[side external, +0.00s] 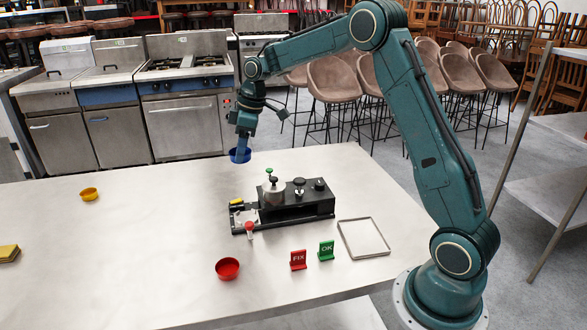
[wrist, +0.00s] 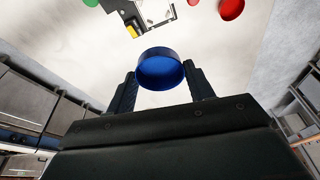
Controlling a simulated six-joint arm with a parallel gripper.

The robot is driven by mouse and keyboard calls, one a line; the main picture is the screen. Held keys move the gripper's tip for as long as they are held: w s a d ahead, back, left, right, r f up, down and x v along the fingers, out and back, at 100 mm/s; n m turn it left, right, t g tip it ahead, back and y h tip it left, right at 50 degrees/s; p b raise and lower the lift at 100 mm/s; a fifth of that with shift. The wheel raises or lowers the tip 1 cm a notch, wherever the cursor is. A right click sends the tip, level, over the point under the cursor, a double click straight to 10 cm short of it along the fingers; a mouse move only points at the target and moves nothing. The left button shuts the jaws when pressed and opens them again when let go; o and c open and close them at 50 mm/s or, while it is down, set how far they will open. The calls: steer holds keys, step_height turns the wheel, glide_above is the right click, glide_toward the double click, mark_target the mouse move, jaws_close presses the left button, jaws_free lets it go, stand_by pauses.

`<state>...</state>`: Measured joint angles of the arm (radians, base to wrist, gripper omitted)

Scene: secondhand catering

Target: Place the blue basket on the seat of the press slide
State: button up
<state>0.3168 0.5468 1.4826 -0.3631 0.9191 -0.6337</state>
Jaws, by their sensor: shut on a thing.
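The blue basket (side external: 240,156) is a small round cup held in the air above the table, behind and left of the black press (side external: 298,205). My gripper (side external: 242,144) points down and is shut on it. In the wrist view, the blue basket (wrist: 162,74) sits between the two dark fingers of my gripper (wrist: 160,78), its open mouth showing. The press slide (side external: 241,216) is at the left end of the press, with a pale plate and a red-knobbed handle (side external: 249,227). The press is only partly visible at the top of the wrist view (wrist: 153,13).
A red cup (side external: 228,269) is in front of the press and a yellow cup (side external: 89,194) is at the far left. Red FIX (side external: 298,260) and green OK (side external: 326,250) signs stand near an empty tray (side external: 345,236). The left-middle table is clear.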

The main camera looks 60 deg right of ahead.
step_height(320, 180, down, 20)
steer(key=shift+r, duration=0.25)
stand_by(0.7)
steer(key=shift+f, duration=0.1)
steer(key=o, duration=0.9)
steer(key=shift+o, duration=0.2)
steer(key=v, duration=1.2)
steer(key=shift+a, duration=0.1)
